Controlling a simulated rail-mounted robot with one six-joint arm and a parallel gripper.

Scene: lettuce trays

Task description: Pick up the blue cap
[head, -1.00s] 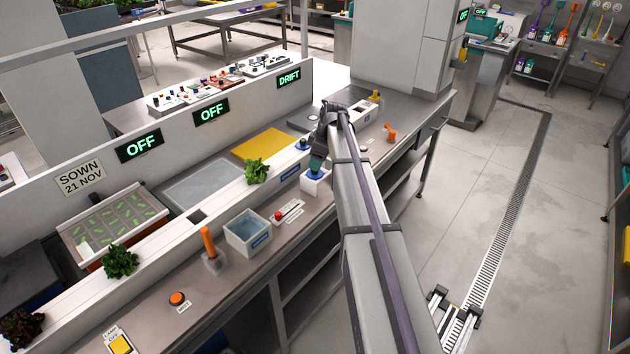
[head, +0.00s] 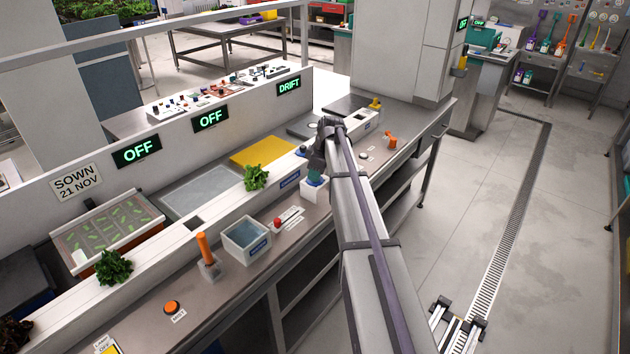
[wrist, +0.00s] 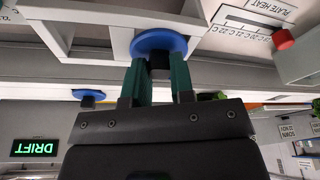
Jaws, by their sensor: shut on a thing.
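The blue cap (wrist: 160,43) is a round blue disc with a dark stem, at the top middle of the wrist view. My gripper (wrist: 157,72) has green fingers on both sides of that stem and is shut on it. In the head view my gripper (head: 315,168) is over a small white box (head: 313,191) on the bench, and the fingers mostly hide the cap. Whether the cap still touches the box, I cannot tell.
A second blue disc (wrist: 90,94) is behind the gripper in the wrist view. A red knob (head: 277,223) on a plate, a grey bin (head: 246,238) and an orange handle (head: 203,247) stand along the bench to the left. A lettuce (head: 256,177) sits on the white ledge.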

